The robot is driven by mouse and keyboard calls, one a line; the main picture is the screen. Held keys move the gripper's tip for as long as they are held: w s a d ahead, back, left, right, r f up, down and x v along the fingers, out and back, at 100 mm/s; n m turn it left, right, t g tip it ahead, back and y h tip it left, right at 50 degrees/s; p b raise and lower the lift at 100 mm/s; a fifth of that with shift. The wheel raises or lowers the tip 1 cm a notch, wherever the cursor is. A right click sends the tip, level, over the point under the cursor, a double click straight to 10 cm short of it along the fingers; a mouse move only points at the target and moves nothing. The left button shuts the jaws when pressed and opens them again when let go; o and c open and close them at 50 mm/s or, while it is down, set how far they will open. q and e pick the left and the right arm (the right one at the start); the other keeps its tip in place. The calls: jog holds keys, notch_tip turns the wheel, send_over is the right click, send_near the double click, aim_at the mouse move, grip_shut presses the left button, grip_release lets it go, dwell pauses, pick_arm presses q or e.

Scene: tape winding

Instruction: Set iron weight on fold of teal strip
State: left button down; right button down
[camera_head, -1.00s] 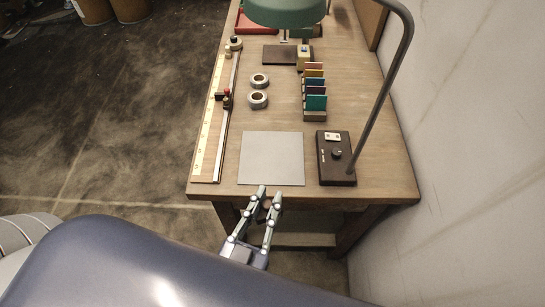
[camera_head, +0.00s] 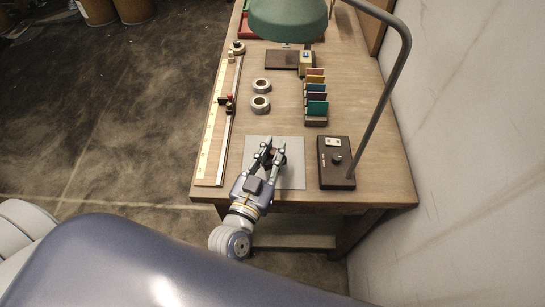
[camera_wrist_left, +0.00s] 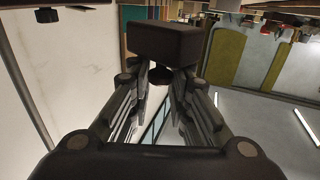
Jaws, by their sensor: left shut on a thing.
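My left gripper (camera_head: 272,150) is over the grey mat (camera_head: 294,178) at the near end of the table. It is shut on a dark iron weight, which shows in the left wrist view as a dark block (camera_wrist_left: 166,42) between and beyond the fingertips. In the head view the fingers largely hide the weight. I cannot tell whether it touches the mat. I see no folded teal strip on the visible part of the mat. A teal card (camera_head: 317,107) stands at the near end of the card rack. My right gripper is not in view.
A dark control box (camera_head: 336,170) with a knob stands right of the mat, beside the lamp's curved pole (camera_head: 384,92). Two tape rolls (camera_head: 261,103) lie beyond the mat. A long ruler (camera_head: 208,145) runs along the left edge. The green lamp shade (camera_head: 288,18) hangs over the far part.

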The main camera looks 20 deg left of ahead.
aim_at(270, 166)
pick_arm(q)
jog(key=shift+f, duration=1.45)
jog(key=shift+f, duration=0.1)
jog(key=c, duration=1.8)
grip_release()
jog(key=shift+s+f, duration=0.1)
jog(key=shift+f, duration=0.05)
jog(key=o, duration=0.3)
